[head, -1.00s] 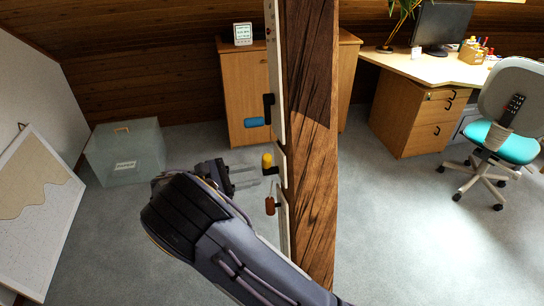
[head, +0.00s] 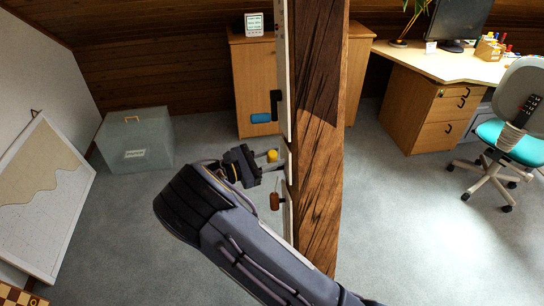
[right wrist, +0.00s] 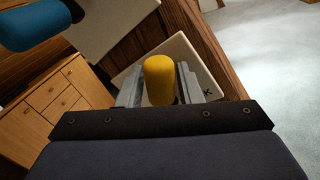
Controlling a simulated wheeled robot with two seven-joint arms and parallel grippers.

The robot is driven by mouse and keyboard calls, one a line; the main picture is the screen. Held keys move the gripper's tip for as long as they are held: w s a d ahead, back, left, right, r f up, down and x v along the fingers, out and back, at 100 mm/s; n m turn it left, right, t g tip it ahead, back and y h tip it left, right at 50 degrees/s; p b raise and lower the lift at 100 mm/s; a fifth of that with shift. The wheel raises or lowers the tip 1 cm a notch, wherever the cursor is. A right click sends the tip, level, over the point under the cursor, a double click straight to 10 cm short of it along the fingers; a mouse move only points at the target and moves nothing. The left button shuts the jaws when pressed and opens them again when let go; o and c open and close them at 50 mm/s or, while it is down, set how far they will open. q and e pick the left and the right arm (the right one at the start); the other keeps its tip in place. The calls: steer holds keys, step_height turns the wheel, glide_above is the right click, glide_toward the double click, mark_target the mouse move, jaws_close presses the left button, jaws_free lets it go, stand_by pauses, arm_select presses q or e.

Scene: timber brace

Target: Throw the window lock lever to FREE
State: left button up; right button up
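A pale upright strip (head: 283,60) on the side of the timber post carries three coloured handles. The blue handle (head: 262,118) is highest, the yellow knob (head: 272,155) is in the middle, and the brown-red handle (head: 275,200) hangs lowest. I cannot tell from any label which one is the window lock lever. My right gripper (head: 270,168) is at the yellow knob. In the right wrist view the yellow knob (right wrist: 159,78) stands between the two fingers, very close to both; whether they press on it is unclear. The blue handle (right wrist: 32,30) is at upper left there. My left gripper is not in view.
The timber post (head: 318,130) rises right beside the strip. A wooden cabinet (head: 255,75) stands behind it. A translucent box (head: 135,140), a leaning board (head: 45,195), a desk (head: 445,68) and a chair (head: 505,135) stand around.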

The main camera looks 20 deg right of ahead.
steer(key=shift+c, duration=0.4)
jaws_close()
